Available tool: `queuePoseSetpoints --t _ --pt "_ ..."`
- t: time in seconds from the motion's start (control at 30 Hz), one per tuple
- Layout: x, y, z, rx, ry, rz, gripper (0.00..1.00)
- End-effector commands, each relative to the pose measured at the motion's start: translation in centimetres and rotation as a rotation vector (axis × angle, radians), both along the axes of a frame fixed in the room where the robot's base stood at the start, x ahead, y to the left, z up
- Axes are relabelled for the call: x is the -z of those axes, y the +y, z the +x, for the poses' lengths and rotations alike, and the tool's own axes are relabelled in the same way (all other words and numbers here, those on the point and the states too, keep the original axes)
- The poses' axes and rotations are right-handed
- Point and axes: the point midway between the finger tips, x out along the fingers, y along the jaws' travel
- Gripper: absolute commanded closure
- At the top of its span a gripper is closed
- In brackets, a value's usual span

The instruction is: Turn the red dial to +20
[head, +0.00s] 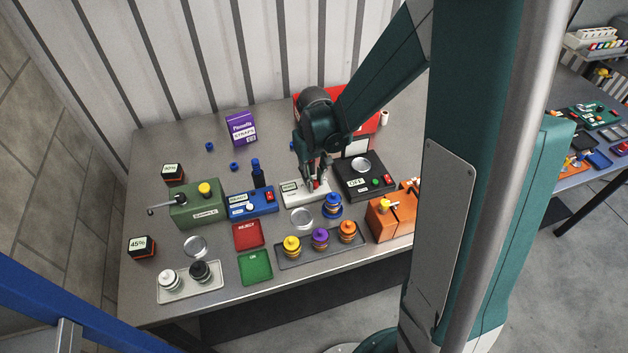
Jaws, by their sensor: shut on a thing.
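The red dial (317,183) sits on the right part of a small white box (299,202) in the middle of the table. Only a little of the dial shows between the fingers. A small display (289,188) is on the left of this box; its text is too small to read. My gripper (313,187) points down over the box and is shut on the red dial. The dial's scale and pointer are hidden or too small to read.
A black box (350,184) marked OFF stands close on the right, and a blue box (240,205) on the left. A red case (365,124) is behind my gripper. In front are a glass dish (302,217), a blue-capped item (333,204) and a grey tray (285,262).

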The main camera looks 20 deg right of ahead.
Motion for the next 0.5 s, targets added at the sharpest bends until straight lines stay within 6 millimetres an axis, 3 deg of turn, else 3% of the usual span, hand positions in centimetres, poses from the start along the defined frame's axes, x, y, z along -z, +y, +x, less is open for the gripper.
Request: queuePoseSetpoints --t 0.5 --pt "0.16 -0.12 0.03 0.451 -0.001 0.000 0.95"
